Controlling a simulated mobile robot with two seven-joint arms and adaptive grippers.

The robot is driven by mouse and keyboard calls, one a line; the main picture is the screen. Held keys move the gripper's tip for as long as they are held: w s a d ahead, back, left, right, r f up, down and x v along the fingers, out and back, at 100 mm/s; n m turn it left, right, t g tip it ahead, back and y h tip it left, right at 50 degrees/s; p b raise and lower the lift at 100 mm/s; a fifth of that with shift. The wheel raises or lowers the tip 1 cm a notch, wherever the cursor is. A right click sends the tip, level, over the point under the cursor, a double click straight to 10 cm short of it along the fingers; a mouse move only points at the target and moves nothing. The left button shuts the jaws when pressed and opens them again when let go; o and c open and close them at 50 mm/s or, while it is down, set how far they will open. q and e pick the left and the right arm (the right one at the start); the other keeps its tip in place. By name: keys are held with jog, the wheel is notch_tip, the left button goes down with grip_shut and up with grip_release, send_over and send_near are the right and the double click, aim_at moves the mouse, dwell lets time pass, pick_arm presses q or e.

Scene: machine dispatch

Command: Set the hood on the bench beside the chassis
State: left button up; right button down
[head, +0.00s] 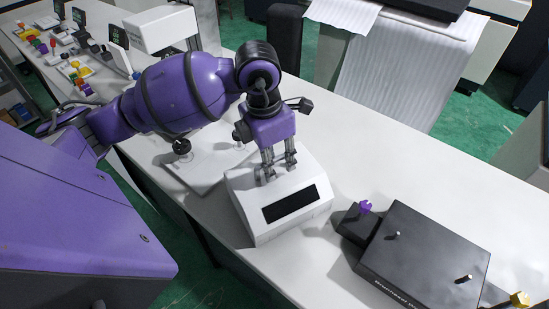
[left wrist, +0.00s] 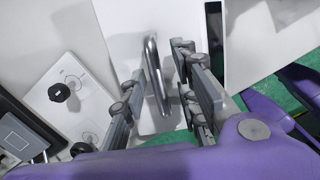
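The hood (head: 250,213) is a white box with a sloped face and a dark window, standing level on the bench (head: 420,185). The chassis appears to be the low white plate (head: 198,176) just left of it, partly hidden by my arm; the plate also shows in the left wrist view (left wrist: 88,100) with a black knob. My left gripper (head: 277,170) is over the hood's top. In the left wrist view its fingers (left wrist: 168,98) stand apart on either side of the hood's metal handle (left wrist: 155,75), with gaps visible. My right gripper is out of view.
A black box (head: 425,255) with two pegs lies on the bench to the right, with a smaller dark block and purple knob (head: 365,207) beside it. A white device (head: 160,30) stands behind my arm. Small coloured parts lie at the far left. The bench behind the hood is clear.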

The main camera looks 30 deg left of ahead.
pick_arm(q)
notch_tip(320, 180, up, 12)
jog(key=s, duration=0.1)
jog(key=shift+a, duration=0.45)
jog(key=shift+s, duration=0.1)
dwell(0.4)
